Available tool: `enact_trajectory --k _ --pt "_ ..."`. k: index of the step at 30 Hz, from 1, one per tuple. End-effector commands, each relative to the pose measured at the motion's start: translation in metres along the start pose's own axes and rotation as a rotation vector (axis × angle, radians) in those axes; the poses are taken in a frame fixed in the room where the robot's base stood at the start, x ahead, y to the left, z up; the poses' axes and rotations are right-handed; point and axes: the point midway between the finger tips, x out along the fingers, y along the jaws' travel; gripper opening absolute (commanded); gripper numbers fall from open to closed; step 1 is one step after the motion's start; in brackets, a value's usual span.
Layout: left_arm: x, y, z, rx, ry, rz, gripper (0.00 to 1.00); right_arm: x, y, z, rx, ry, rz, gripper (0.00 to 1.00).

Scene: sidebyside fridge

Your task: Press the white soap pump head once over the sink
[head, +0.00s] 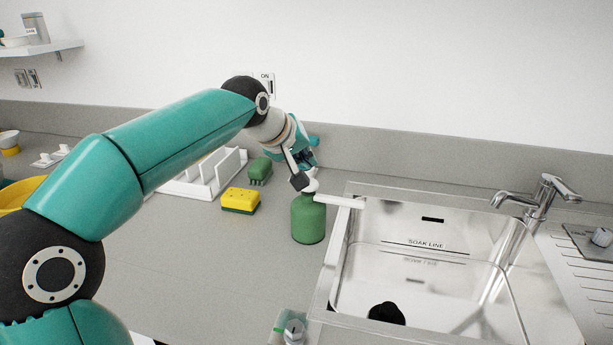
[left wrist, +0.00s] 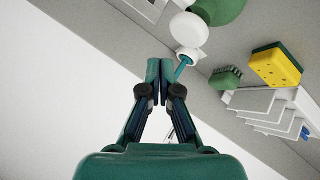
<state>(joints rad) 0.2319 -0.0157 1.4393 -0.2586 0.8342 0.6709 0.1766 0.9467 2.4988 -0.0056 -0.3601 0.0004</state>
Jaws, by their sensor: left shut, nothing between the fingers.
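A green soap bottle (head: 308,222) stands upright on the counter by the sink's left edge. Its white pump head (head: 311,186) has a nozzle reaching right over the sink rim. My left gripper (head: 300,181) is at the pump head, partly hiding it; contact cannot be told in the head view. In the left wrist view, the left gripper (left wrist: 160,72) is shut and empty, beside the white round pump head (left wrist: 188,28), with a visible gap. The green bottle (left wrist: 222,8) is partly cut off there. My right gripper is not in view.
The steel sink (head: 420,215) with its tap (head: 540,200) lies right of the bottle. A yellow sponge (head: 240,201), green brush (head: 259,170) and white rack (head: 205,175) stand left of it.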

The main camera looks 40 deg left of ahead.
Motion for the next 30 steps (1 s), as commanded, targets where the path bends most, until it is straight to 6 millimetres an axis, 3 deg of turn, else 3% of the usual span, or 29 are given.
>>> enact_trajectory --k 1,9,30 --pt "-0.008 0.006 -0.006 0.000 0.000 0.000 0.00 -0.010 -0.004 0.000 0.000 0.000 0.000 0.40" --pt "-0.022 0.017 -0.016 0.000 0.000 0.000 0.00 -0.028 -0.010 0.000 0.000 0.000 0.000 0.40" --pt "-0.022 0.016 -0.016 0.000 0.000 0.000 0.00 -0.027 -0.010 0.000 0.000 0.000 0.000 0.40"
